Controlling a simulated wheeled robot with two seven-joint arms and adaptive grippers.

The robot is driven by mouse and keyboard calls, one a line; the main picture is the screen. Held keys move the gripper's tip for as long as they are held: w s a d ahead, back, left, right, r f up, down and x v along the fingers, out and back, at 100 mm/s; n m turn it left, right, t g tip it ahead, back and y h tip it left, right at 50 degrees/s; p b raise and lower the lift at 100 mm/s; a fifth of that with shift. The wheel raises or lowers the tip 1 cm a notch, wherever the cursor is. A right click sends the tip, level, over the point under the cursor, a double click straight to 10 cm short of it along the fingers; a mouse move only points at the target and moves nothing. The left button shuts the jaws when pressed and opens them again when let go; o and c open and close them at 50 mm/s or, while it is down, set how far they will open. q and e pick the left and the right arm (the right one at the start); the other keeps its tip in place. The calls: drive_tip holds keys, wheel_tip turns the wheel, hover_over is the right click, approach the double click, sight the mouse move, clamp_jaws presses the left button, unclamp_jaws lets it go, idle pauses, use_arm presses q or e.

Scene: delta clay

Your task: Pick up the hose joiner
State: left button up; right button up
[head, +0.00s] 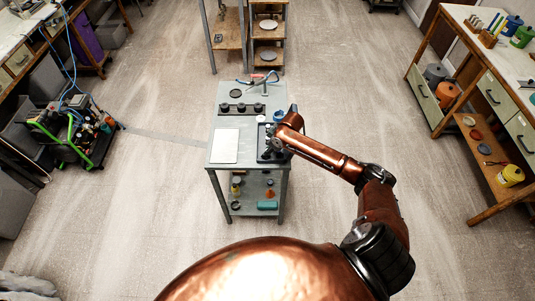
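I cannot pick out the hose joiner for certain; the parts on the small grey bench are too small to tell. My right arm reaches in from the lower right. Its gripper (272,146) is low over a dark tray (263,157) on the right side of the bench top. The wrist and gripper hide much of that tray and whatever is in it. Whether the fingers are open or shut does not show. My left gripper is not in view.
The grey bench (217,119) also bears a white panel (225,146), a row of black knobs (241,108), a dark disc (236,93) and a blue item (279,115). Its lower shelf holds a teal box (267,205) and small parts. Open floor surrounds it.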

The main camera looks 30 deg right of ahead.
drive_tip(key=shift+c, duration=0.4)
drive_tip(key=c, duration=0.6)
drive_tip(key=shift+c, duration=0.2)
